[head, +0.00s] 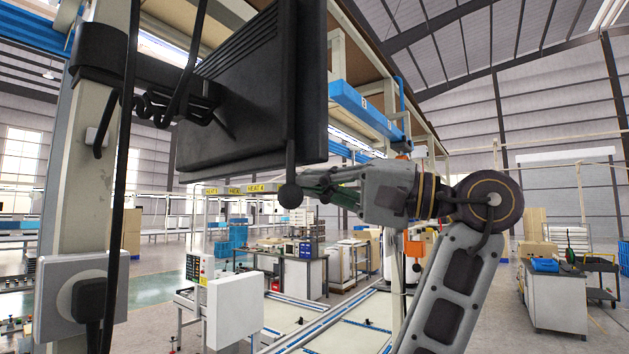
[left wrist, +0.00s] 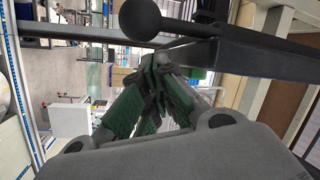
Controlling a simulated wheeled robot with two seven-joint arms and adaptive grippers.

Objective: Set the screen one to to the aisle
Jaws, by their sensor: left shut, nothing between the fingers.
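The screen (head: 245,95) is a black monitor mounted on a pole, seen from its vented back and edge in the head view. A black rod with a ball knob (head: 290,195) hangs at its lower right corner. My left gripper (head: 312,188) is just right of the knob, near the screen's lower edge. In the left wrist view its green-padded fingers (left wrist: 160,66) are closed together with nothing between them. The knob (left wrist: 140,18) and the dark screen edge (left wrist: 250,62) lie beyond and beside the fingertips. Whether the fingers touch the knob or rod I cannot tell. My right gripper is out of view.
A pale post (head: 75,190) with a black bracket (head: 100,55) and hanging cables stands at the left. A blue-edged overhead beam (head: 365,108) runs behind the screen. A white control cabinet (head: 235,310) and workbenches stand farther back. Open floor lies at the lower right.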

